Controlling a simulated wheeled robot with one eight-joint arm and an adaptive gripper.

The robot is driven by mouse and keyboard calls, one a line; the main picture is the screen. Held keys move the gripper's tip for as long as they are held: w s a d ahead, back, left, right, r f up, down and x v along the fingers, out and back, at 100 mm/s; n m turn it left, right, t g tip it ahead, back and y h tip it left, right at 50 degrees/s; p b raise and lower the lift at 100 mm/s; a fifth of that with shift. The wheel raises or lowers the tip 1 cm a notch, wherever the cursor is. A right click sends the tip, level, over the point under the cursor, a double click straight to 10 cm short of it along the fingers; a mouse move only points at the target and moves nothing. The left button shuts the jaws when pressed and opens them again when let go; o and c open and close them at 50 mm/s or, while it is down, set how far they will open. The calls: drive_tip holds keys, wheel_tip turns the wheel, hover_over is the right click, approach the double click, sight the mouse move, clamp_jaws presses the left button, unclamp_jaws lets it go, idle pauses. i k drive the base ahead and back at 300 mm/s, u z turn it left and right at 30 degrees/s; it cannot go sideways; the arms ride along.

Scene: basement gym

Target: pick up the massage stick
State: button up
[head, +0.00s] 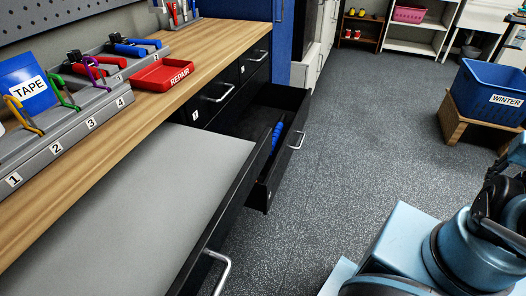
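A blue stick-like object (278,132), which looks like the massage stick, is in the far open black drawer (292,151). It leans or lies against the drawer's right wall, and its lower part is dark and hard to make out. My arm shows at the lower right, well apart from the drawer. My gripper's fingers are not in view.
A nearer drawer (243,205) also stands open, with a bare grey surface. The wooden workbench (197,62) holds a red REPAIR tray (163,75) and numbered grey racks. A blue WINTER bin (487,93) stands at right. The floor (355,130) between is clear.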

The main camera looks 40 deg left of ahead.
sight(277, 133)
drive_tip(key=k, duration=0.5)
drive_tip(key=u, duration=0.8)
drive_tip(key=i, duration=0.5)
